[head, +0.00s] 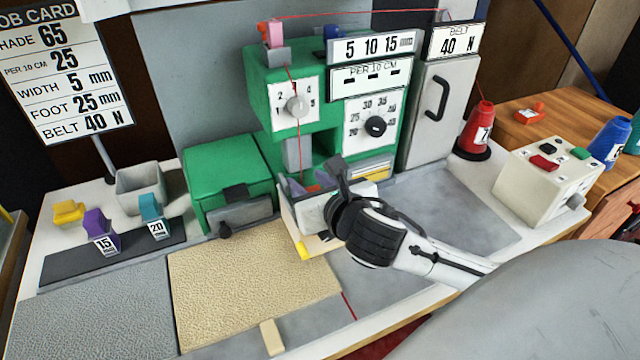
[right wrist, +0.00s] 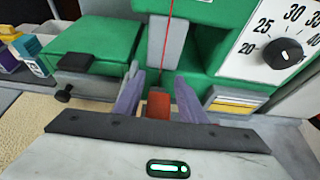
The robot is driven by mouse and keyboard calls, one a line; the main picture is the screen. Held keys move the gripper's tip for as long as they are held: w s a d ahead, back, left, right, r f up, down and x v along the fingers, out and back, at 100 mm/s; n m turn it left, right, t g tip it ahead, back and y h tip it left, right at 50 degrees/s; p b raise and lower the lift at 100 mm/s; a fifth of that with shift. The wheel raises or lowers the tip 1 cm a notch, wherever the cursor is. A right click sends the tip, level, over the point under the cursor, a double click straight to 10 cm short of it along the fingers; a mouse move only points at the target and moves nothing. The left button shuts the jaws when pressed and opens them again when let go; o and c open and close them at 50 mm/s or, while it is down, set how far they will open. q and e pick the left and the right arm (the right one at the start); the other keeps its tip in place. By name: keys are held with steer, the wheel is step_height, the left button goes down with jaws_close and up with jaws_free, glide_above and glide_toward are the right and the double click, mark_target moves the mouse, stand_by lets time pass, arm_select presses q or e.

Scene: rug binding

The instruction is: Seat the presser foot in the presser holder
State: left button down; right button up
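My right gripper (head: 318,182) reaches in at the sewing head of the green machine. Its fingers also show in the right wrist view (right wrist: 158,98). They stand close on either side of an orange-red presser foot (right wrist: 158,106) and appear shut on it. The gripper hides much of the foot in the head view. The grey presser holder (head: 298,155) hangs from the machine above and beyond the foot; it also shows in the right wrist view (right wrist: 166,42). Whether foot and holder touch is unclear. The job card (head: 65,75) reads foot 25 mm. My left gripper is not in view.
A dark rack (head: 110,262) at left has a purple 15 foot (head: 100,228) and a teal 20 foot (head: 153,215). A yellow piece (head: 68,212) is behind it. A red thread spool (head: 477,130) and a control box (head: 545,180) stand at right. A beige rug (head: 245,290) lies in front.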

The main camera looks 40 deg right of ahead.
steer(key=v, duration=0.5)
steer(key=shift+s+r+p, duration=0.1)
steer(key=shift+r+p, duration=0.15)
steer(key=shift+p, duration=0.05)
steer(key=p+v, duration=0.6)
steer(key=p, duration=0.1)
steer(key=shift+s, duration=0.4)
steer(key=shift+a+r, duration=0.1)
